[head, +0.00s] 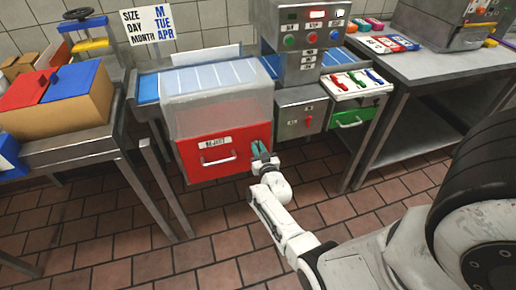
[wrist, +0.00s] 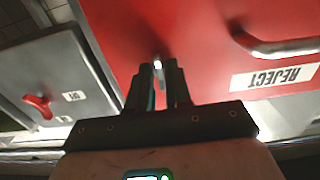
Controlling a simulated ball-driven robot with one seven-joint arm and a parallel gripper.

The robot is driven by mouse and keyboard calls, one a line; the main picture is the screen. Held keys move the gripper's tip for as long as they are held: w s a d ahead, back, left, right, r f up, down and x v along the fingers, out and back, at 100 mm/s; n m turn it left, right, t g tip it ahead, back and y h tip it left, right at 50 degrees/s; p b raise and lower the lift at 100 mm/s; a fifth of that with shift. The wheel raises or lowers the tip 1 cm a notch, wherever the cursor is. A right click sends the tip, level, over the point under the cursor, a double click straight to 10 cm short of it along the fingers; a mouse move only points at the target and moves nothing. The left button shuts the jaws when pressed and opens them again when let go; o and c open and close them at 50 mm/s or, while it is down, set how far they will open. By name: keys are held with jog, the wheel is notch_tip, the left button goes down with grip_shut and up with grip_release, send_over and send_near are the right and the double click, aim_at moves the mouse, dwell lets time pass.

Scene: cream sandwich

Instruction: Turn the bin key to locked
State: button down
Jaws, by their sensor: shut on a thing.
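The red REJECT bin (head: 232,174) hangs under the clear cover at the middle of the machine, and its front fills much of the wrist view (wrist: 205,55). My gripper (head: 259,148) is at the upper right of the bin front in the head view. In the wrist view my gripper (wrist: 158,72) points at the red face, its dark fingers shut around a small pale metal piece, the bin key (wrist: 158,65). The fingers hide most of the key, so I cannot tell which way it is turned. In the head view the key is hidden behind the gripper.
The bin's bar handle (head: 218,160) is left of my gripper. A grey box with a red switch (head: 307,121) is close on the right. A green drawer (head: 350,122) is farther right. Tiled floor (head: 215,245) lies open in front.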

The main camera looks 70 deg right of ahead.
jog(key=shift+f, duration=0.1)
dwell(0.4)
jog(key=c, duration=1.3)
grip_release()
jog(key=shift+o, duration=0.2)
jog(key=p+v, duration=0.5)
jog(key=v, duration=0.5)
jog(key=shift+s+a, duration=0.25)
jog(key=shift+s, duration=0.05)
